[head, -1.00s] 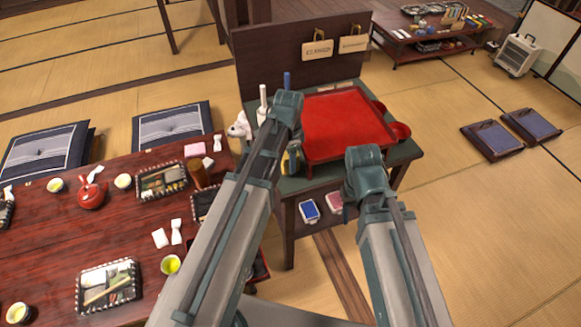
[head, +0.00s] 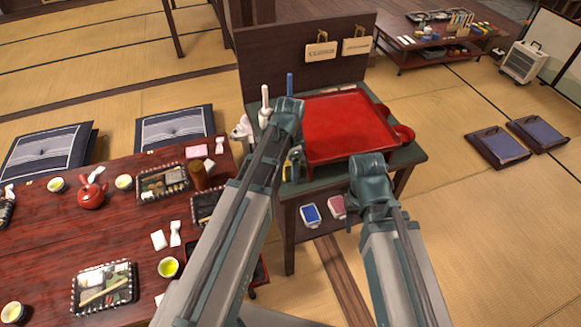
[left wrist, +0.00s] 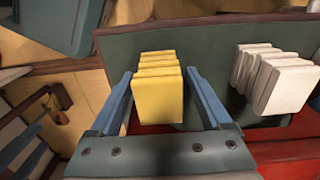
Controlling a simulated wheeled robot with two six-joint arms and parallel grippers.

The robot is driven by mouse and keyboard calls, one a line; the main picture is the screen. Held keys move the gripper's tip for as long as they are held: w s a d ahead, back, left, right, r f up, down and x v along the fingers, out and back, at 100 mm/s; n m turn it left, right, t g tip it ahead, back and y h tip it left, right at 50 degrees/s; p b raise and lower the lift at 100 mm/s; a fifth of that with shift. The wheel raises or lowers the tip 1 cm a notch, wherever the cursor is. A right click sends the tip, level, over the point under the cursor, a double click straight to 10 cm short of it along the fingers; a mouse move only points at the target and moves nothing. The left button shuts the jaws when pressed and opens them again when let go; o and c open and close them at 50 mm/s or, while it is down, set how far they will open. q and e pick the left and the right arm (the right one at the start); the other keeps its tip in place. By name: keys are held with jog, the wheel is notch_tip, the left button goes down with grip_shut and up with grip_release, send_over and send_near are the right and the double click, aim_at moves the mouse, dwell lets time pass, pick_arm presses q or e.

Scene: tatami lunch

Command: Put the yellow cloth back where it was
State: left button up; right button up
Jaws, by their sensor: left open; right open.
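The yellow cloth (left wrist: 158,92) shows in the left wrist view as a folded, ribbed block on a dark green surface (left wrist: 215,55). My left gripper (left wrist: 158,72) is open, with one blue finger on each side of the cloth. Whether the fingers touch it I cannot tell. In the head view my left gripper (head: 289,112) is over the left side of the green-topped stand (head: 405,156), and its arm hides most of what is below. My right gripper (head: 371,180) is at the stand's front right edge, holding nothing visible; its fingers are hidden.
A white folded stack (left wrist: 272,80) stands right of the yellow cloth. A red tray (head: 345,125) covers much of the stand, with a dark upright board (head: 285,55) behind. White and blue bottles stand close to my left gripper. A laid red table (head: 130,235) is at left.

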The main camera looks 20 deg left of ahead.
pick_arm(q)
jog(key=shift+r, duration=0.15)
notch_tip(320, 180, up, 12)
jog(key=p, duration=1.2)
jog(key=s+d+n+y, duration=0.1)
jog(key=s+d+n, duration=0.6)
jog(key=s+d, duration=0.3)
jog(key=s, duration=0.4)
jog(key=shift+s+d, duration=0.15)
jog(key=shift+d, duration=0.1)
